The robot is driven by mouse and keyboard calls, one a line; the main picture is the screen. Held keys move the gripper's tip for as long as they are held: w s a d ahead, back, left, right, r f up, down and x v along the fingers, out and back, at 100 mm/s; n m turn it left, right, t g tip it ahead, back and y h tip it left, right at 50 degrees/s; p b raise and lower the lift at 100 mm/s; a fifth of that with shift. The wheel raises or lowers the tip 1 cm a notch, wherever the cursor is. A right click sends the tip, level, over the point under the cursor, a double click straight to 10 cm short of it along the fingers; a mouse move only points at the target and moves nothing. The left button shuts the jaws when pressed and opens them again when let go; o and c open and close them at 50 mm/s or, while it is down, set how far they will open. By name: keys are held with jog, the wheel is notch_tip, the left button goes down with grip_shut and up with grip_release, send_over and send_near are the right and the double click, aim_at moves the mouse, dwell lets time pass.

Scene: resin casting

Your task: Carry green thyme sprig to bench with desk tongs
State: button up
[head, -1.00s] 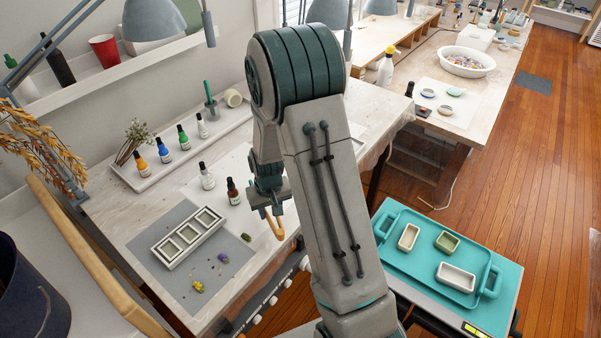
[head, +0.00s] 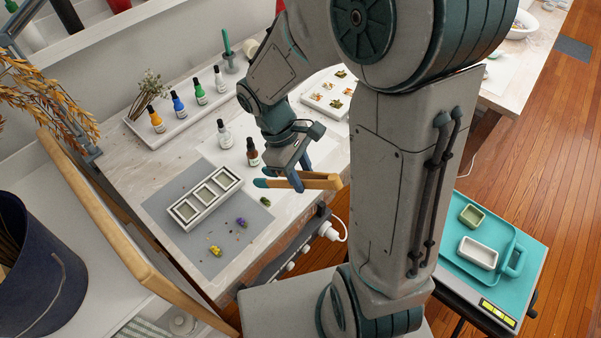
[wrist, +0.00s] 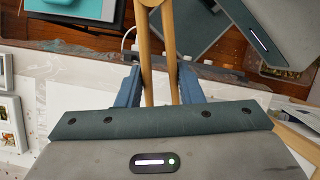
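My gripper (head: 297,180) is shut on the wooden desk tongs (head: 322,181) and holds them roughly level near the bench's right edge. A small dark green clump (head: 265,201), which looks like the green thyme sprig, lies on the bench (head: 290,215) by the grey mat's right edge. The tongs are apart from it, and I see nothing in them. Nearby lie a purple clump (head: 241,223) and a yellow one (head: 216,251).
A white three-well mold (head: 205,197) stands on the grey mat (head: 165,200). Dropper bottles (head: 252,156) stand behind it. A white tray with plant bits (head: 327,92) is at the back. A teal tray (head: 505,240) is at the right, on a scale.

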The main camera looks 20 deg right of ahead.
notch_tip(320, 180, down, 10)
jog(key=b, duration=0.8)
grip_shut()
notch_tip(320, 180, up, 10)
jog(key=p, duration=0.8)
jog(key=shift+p, duration=0.35)
